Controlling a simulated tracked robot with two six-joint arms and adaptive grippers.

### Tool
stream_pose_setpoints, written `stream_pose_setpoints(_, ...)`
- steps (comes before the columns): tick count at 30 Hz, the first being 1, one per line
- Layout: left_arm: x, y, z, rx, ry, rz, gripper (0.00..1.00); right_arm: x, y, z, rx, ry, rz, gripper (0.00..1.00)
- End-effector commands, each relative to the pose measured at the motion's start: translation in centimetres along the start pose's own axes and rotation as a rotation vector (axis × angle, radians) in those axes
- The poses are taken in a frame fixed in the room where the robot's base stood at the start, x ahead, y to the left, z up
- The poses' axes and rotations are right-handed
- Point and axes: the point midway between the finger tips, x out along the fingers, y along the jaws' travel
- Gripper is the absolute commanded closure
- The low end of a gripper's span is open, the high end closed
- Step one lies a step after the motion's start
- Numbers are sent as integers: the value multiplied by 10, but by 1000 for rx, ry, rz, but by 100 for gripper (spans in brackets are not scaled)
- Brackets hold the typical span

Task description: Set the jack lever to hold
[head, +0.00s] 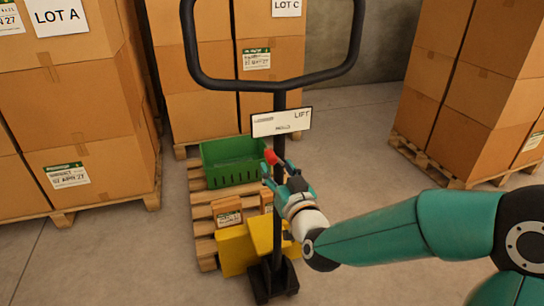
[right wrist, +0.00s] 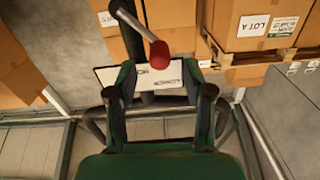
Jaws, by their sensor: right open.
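The jack's black loop handle (head: 190,45) stands upright on a black post. A white plate (head: 280,122) on the post reads LIFT at its upper right, with a smaller word below, probably HOLD. The lever's red tip (head: 270,156) shows just below the plate, left of the post. In the right wrist view, the red tip (right wrist: 159,53) on a grey rod lies in front of the plate (right wrist: 112,75). My right gripper (head: 283,178) is open beside the lever; the tip appears between its fingers (right wrist: 163,88), contact unclear. My left gripper is out of view.
The yellow jack body (head: 236,252) stands at a wooden pallet (head: 203,228) bearing a green crate (head: 231,162) and small boxes. Stacked cartons stand left (head: 85,130), behind (head: 205,60) and right (head: 480,85). Bare floor lies around the jack's front.

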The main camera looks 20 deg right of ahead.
Motion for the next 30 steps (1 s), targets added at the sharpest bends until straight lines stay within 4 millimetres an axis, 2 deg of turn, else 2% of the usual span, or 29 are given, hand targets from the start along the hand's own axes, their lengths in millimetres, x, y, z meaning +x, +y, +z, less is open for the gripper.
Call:
stream_pose_setpoints(3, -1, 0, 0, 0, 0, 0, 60, 22, 1, 0, 0, 0, 2, 48)
stream_pose_setpoints(9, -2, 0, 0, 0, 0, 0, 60, 41, 0, 0, 0, -1, 1, 48)
stream_pose_setpoints(20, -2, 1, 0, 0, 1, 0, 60, 46, 0, 0, 0, -1, 1, 48)
stream_pose_setpoints(27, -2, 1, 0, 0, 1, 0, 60, 46, 0, 0, 0, 0, 1, 88)
stream_pose_setpoints(29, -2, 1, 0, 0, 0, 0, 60, 46, 0, 0, 0, 0, 1, 98)
stream_pose_setpoints(30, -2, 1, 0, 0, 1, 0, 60, 46, 0, 0, 0, 0, 1, 100)
